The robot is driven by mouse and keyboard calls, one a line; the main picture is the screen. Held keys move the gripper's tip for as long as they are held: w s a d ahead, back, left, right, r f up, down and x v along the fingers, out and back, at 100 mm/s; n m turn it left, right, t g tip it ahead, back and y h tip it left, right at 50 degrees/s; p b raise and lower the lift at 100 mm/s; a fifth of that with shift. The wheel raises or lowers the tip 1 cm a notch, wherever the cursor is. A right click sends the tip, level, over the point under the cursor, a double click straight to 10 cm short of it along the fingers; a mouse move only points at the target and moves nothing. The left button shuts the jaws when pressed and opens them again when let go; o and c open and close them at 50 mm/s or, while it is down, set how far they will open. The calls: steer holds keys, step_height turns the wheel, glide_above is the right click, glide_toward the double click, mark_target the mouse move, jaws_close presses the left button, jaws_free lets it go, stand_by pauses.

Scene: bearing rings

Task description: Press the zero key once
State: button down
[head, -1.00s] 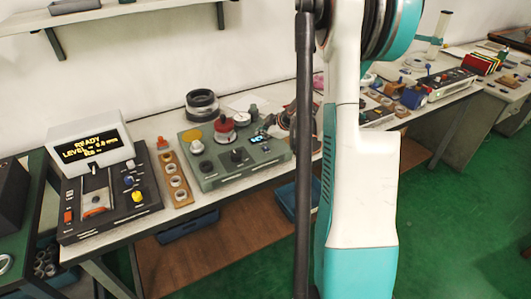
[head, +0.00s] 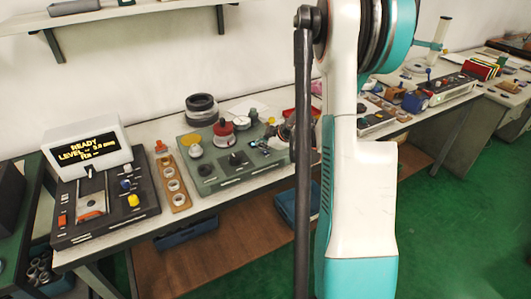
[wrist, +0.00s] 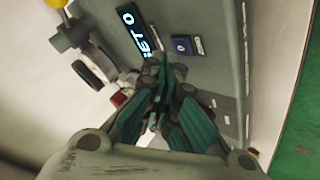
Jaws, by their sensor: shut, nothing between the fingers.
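The zero key (wrist: 183,46) is a small dark blue key marked 0 on the grey-green instrument, seen in the wrist view. The lit display (wrist: 130,30) is beside it. My gripper (wrist: 163,72) is shut and empty, with its fingertips over the panel close to the key. The key's face shows past the tips. I cannot tell the height of the tips above the panel. In the head view, my gripper (head: 277,140) is at the right end of the instrument (head: 208,184), and the key is too small to make out there.
A red knob-like part (head: 222,130) stands on the instrument. Stacked dark rings (head: 202,108) stand behind.

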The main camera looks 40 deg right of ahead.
mark_target(264, 153)
steer(key=shift+f, duration=0.15)
stand_by(0.7)
steer(key=shift+f+b, duration=0.3)
steer(key=shift+b, duration=0.2)
steer(key=shift+f+b, duration=0.3)
stand_by(0.4)
steer(key=shift+r, duration=0.15)
steer(key=shift+r+p, duration=0.45)
steer(key=shift+r, duration=0.15)
steer(key=shift+r, duration=0.1)
steer(key=shift+r+p, duration=1.6)
steer(key=shift+r, duration=0.85)
